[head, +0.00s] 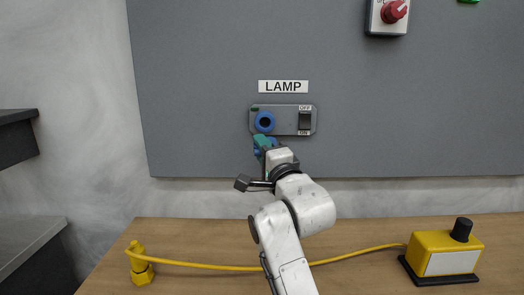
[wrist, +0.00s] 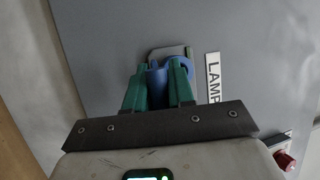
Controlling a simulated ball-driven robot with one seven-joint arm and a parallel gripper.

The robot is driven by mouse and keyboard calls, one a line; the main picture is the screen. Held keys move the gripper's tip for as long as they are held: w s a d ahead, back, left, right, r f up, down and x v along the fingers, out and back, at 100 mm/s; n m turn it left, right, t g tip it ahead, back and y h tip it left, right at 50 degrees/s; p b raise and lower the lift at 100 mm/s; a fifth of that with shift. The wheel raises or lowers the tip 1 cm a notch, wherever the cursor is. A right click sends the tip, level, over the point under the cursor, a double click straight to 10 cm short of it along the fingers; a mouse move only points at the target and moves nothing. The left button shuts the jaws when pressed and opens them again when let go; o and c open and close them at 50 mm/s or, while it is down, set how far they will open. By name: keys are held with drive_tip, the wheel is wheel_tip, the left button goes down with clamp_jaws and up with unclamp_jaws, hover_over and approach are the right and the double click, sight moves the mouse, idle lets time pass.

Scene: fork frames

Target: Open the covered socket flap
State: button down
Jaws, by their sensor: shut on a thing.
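A grey socket plate (head: 285,110) is on the upright panel under a LAMP label. Its blue round socket (head: 265,122) shows a dark opening facing out, so the mouth is uncovered in the head view. A blue flap (head: 272,141) shows just below the socket, partly hidden by my gripper (head: 260,140). In the wrist view the blue flap (wrist: 157,80) lies between the teal fingers of my gripper (wrist: 157,65), which is shut on it. The flap's exact angle and hinge are hidden.
A black rocker switch (head: 305,120) is right of the socket. A red knob box (head: 387,14) is higher on the panel.

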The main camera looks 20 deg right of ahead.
drive_tip(key=shift+f, duration=0.2)
drive_tip(key=c, duration=1.1)
unclamp_jaws()
drive_tip(key=shift+o, duration=0.2)
drive_tip(key=shift+s, duration=0.1)
drive_tip(key=a+v, duration=0.1)
drive_tip(key=v, duration=0.9)
drive_tip(key=shift+s+d, duration=0.35)
drive_tip(key=shift+d, duration=0.2)
drive_tip(key=shift+f, duration=0.1)
